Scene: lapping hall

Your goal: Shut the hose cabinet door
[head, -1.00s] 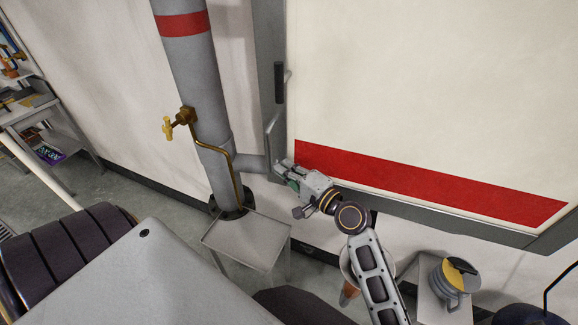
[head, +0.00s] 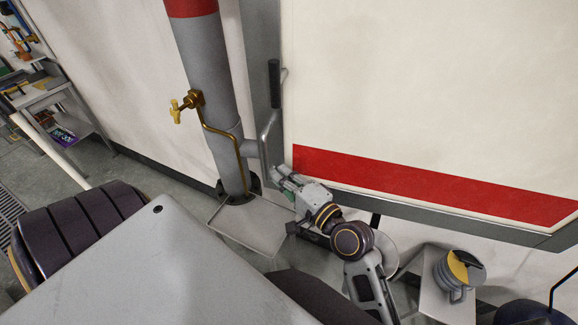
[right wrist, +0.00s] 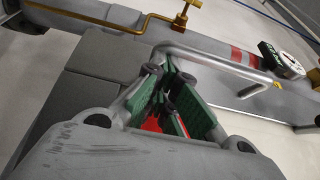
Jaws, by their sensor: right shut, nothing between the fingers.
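The hose cabinet door (head: 430,95) is a large cream panel with a red band (head: 430,187) near its bottom edge, filling the right of the head view. A bent metal handle with a dark grip (head: 274,84) stands along its left side. A bent grey bar also shows in the right wrist view (right wrist: 215,60), just beyond the fingers. My right gripper (head: 280,175) is shut and empty, close below the handle's lower end at the door's lower left corner. I cannot tell whether it touches. Its green-padded fingers (right wrist: 175,97) show in the wrist view. My left gripper is out of view.
A grey pipe (head: 212,100) with a brass valve (head: 186,103) rises left of the door. A low metal stand (head: 250,230) is at its foot. A grey and yellow jug (head: 456,272) stands lower right. A shelf (head: 50,95) is far left.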

